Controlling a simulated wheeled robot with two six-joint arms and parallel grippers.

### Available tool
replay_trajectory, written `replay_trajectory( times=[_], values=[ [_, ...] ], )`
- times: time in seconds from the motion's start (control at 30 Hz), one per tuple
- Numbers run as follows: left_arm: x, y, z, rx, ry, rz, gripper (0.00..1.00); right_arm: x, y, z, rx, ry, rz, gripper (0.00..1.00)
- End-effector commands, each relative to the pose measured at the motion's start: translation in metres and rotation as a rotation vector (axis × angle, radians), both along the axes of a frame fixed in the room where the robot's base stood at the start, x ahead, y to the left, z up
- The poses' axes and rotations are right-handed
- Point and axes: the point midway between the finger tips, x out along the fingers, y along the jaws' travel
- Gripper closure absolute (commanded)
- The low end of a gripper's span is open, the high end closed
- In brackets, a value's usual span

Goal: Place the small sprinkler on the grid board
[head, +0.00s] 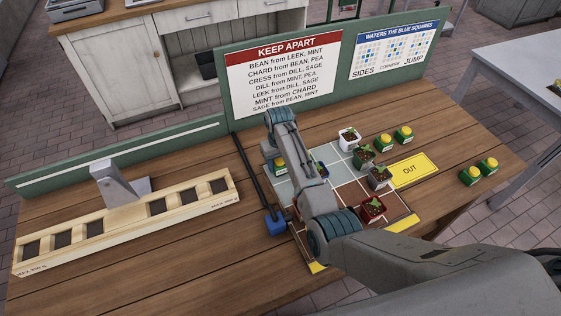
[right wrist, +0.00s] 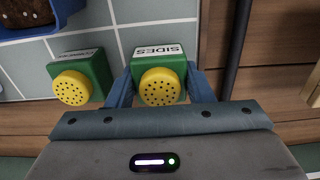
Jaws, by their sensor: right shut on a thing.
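The grid board (head: 286,190) lies on the wooden table, with pale and brown squares. My right gripper (right wrist: 160,88) is shut on a small green sprinkler (right wrist: 162,74) with a yellow perforated head and a SIDES label. In the head view this sprinkler (head: 279,166) appears at the board's far left part, beside my arm. Whether its base touches the board cannot be told. My left gripper is not in view.
A wooden tray (head: 130,220) is further left.

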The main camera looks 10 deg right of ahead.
Motion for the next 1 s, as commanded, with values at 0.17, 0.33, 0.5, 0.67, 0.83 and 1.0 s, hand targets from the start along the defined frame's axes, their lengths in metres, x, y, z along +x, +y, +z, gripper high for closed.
replay_trajectory(
  times=[0.17, 0.33, 0.5, 0.67, 0.83, 1.0],
  values=[
    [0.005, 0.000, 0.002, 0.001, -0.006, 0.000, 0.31, 0.000, 0.000, -0.008, 0.000, -0.002, -0.001, 0.79],
    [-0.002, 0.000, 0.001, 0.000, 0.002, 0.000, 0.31, 0.000, 0.000, -0.008, 0.000, -0.001, -0.001, 0.79],
    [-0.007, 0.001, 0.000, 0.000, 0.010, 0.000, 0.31, 0.000, 0.000, -0.010, 0.000, -0.001, -0.001, 0.41],
    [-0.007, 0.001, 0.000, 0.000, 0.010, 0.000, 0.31, 0.000, 0.000, -0.010, 0.000, -0.001, -0.001, 0.31],
    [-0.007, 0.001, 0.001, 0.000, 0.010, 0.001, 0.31, 0.000, 0.000, -0.009, 0.000, -0.001, -0.001, 0.31],
    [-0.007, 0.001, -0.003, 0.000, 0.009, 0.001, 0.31, 0.001, 0.000, 0.003, 0.001, -0.004, -0.001, 0.31]
  ],
)
